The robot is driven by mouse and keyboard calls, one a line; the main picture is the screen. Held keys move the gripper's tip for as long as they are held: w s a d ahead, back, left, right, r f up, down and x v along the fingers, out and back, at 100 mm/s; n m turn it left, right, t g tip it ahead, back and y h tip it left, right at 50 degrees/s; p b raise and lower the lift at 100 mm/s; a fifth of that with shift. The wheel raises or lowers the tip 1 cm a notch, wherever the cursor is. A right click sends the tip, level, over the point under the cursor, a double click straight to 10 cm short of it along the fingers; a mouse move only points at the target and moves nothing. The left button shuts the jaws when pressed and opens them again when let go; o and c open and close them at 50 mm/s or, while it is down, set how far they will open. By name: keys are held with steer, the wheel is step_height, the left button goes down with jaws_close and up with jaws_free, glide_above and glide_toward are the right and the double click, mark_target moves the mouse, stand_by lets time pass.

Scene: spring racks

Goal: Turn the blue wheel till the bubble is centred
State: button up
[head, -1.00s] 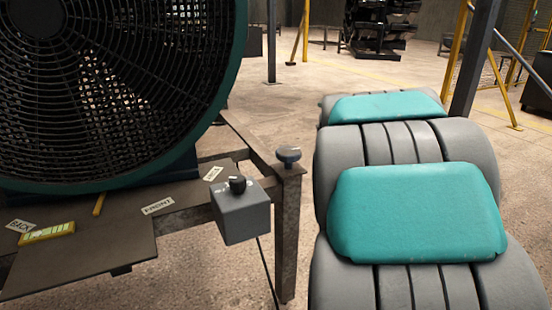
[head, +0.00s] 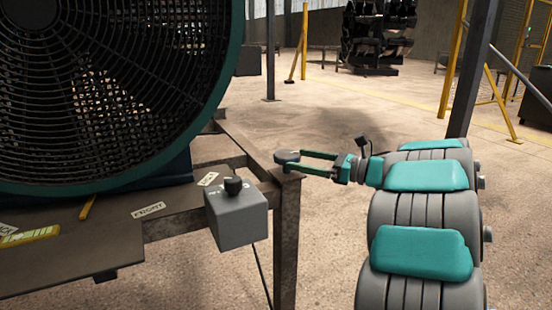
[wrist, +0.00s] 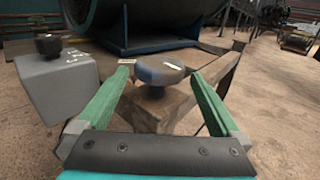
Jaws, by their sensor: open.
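The blue wheel (head: 287,157) is a small dark blue-grey knob with a pale mark, on the near corner of the metal frame. It also shows in the wrist view (wrist: 158,72). My gripper (head: 302,162) is open, its two green fingers pointing at the wheel. In the wrist view the wheel stands between and slightly beyond the fingertips, with a gap on each side.
A grey control box (head: 236,214) with a black knob stands left of the wheel, close to my left finger. A large fan (head: 100,100) fills the left. Labels lie on the bench (head: 165,228). Open floor lies to the right and behind.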

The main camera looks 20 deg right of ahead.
mark_target(276, 156)
steer(key=shift+x, duration=3.9)
steer(key=c, duration=1.1)
